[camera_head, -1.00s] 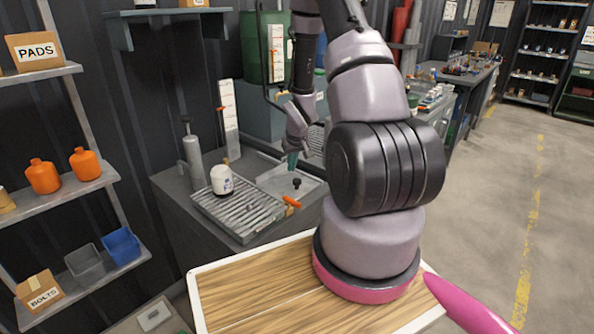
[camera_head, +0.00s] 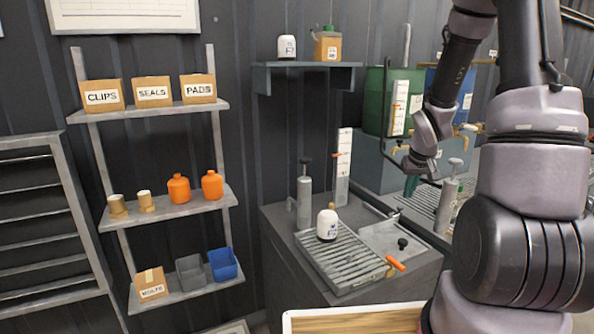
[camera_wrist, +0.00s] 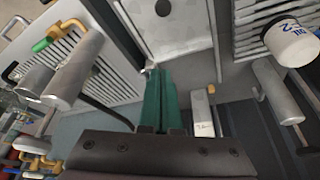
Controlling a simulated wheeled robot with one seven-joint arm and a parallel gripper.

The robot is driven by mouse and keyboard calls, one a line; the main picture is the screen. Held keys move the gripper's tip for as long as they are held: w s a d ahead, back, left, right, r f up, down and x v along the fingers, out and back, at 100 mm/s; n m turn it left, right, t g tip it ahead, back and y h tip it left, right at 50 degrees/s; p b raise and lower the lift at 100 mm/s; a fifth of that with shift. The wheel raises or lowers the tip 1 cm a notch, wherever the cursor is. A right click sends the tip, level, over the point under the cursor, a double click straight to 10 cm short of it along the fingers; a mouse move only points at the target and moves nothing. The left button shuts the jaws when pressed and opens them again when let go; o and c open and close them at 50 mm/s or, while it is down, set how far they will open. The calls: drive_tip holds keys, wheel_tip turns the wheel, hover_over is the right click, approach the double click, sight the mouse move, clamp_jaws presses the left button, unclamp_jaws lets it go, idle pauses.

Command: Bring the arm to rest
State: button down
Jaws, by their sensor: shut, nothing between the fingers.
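My gripper (camera_head: 411,186) hangs at the end of my folded arm on the right of the head view, above the bench with the pumps. Its green fingers are together and hold nothing. In the wrist view the shut fingers (camera_wrist: 160,98) point toward a grey tray plate (camera_wrist: 172,25) on the bench, apart from it as far as I can tell. My arm's elbow and upper links fill the right side of the head view.
A white bottle (camera_head: 327,225) stands on a slatted drip tray (camera_head: 345,262) beside a grey pump cylinder (camera_head: 304,200). An upright gauge board (camera_head: 343,165) stands behind. A green tank (camera_head: 388,100) is near my gripper. Shelves with boxes and orange bottles (camera_head: 179,189) stand left.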

drive_tip(key=s+a+r+m+t, duration=0.1)
drive_tip(key=s+a+r, duration=0.25)
drive_tip(key=r, duration=0.55)
drive_tip(key=s+a+r+m, duration=0.15)
drive_tip(key=s+r, duration=0.25)
drive_tip(key=r, duration=0.5)
drive_tip(key=s+a+r+t+y, duration=0.1)
drive_tip(key=s+a+r, duration=0.2)
drive_tip(key=s+r, duration=0.2)
drive_tip(key=s+a+r+t+y, duration=0.1)
drive_tip(key=s+a+r, duration=0.3)
drive_tip(key=s, duration=0.4)
drive_tip(key=shift+s+a+r+y, duration=0.2)
drive_tip(key=shift+a+r+y, duration=0.1)
drive_tip(key=shift+r, duration=0.05)
